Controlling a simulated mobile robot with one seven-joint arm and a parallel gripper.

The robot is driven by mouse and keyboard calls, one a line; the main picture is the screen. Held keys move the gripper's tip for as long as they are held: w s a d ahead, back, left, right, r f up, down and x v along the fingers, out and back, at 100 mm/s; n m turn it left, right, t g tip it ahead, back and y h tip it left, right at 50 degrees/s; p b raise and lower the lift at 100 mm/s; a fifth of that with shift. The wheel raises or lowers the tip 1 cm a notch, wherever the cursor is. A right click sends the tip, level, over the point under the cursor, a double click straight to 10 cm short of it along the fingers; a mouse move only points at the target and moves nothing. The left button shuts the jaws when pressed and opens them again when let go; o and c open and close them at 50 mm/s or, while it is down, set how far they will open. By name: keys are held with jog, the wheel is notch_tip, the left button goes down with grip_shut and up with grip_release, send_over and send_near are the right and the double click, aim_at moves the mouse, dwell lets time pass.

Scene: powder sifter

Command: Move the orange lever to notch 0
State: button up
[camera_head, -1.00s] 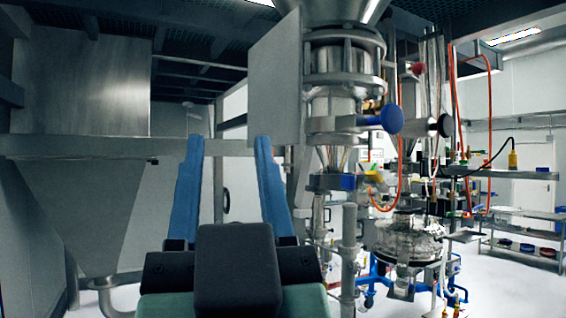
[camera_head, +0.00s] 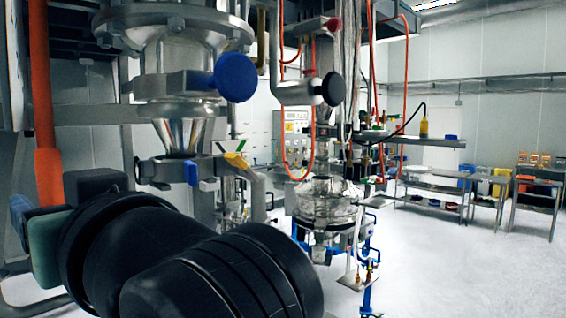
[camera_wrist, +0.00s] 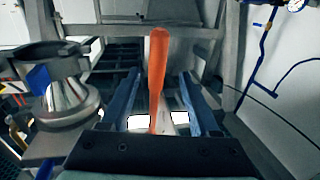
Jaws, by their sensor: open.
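The orange lever (camera_wrist: 157,75) stands nearly upright in the wrist view, its thick handle on top and a thinner stem below. It also shows at the left of the head view (camera_head: 44,120), where it hangs vertically beside the steel machine. My gripper (camera_wrist: 160,82) is open in the wrist view, with one blue finger on each side of the lever. I cannot tell whether either finger touches it. In the head view my gripper's blue fingers (camera_head: 20,215) are mostly hidden behind my wrist. No notch marks are readable.
A steel sifter column (camera_head: 185,55) with a blue knob (camera_head: 235,77) stands close to my arm. A black knob (camera_head: 332,89) is to its right. Shelves (camera_head: 435,180) stand further back right, with open white floor (camera_head: 470,270) in front.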

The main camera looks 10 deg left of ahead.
aim_at(47, 188)
jog(key=p+x, duration=0.3)
jog(key=x, duration=0.5)
jog(key=shift+w, duration=0.2)
jog(key=shift+w+a+f, duration=0.15)
jog(key=shift+w+a, duration=0.05)
grip_shut()
dwell(0.9)
